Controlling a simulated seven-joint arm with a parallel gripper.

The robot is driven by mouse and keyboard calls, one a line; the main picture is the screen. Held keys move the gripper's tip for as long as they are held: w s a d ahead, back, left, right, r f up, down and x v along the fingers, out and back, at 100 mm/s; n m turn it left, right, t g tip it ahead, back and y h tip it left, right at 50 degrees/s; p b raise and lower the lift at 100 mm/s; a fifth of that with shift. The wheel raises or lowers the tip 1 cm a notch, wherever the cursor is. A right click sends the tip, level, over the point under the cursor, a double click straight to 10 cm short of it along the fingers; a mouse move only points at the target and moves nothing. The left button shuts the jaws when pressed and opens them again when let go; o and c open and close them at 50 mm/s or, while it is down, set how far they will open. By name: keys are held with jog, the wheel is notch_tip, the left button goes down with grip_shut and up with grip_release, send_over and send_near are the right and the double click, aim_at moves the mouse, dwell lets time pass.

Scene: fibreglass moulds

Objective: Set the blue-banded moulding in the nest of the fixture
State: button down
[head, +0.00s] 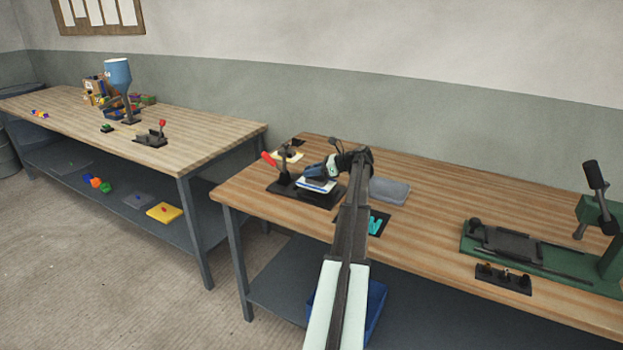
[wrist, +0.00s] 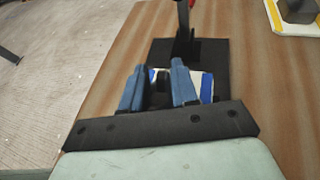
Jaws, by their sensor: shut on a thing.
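The blue-banded moulding (head: 317,185) is a small white plate with blue bands; it also shows in the wrist view (wrist: 207,88), partly hidden behind my fingers. My gripper (head: 319,174) is shut on it, with its blue fingers (wrist: 158,86) on the part between the bands. The fixture has a black base (head: 283,188) with an upright clamp and a red handle (head: 268,159); its base also shows in the wrist view (wrist: 210,54). The moulding is over the base, beside the clamp. The nest is hidden, and I cannot tell whether the moulding touches it.
A pale piece with yellow edging (head: 290,156) lies behind the clamp. A grey tray (head: 390,189) and a black mat with a teal piece (head: 378,224) are right of the fixture. A green machine (head: 530,258) stands at the right.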

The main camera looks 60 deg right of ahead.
aim_at(318, 177)
jog(key=shift+f, duration=1.35)
jog(key=shift+f, duration=0.2)
jog(key=c, duration=0.9)
grip_release()
jog(key=shift+f, duration=0.1)
jog(key=shift+o, duration=0.2)
jog(key=shift+r, duration=0.3)
jog(key=shift+s+d+r, duration=0.15)
jog(key=shift+s, duration=0.2)
jog(key=v, duration=1.1)
jog(key=shift+s, duration=0.1)
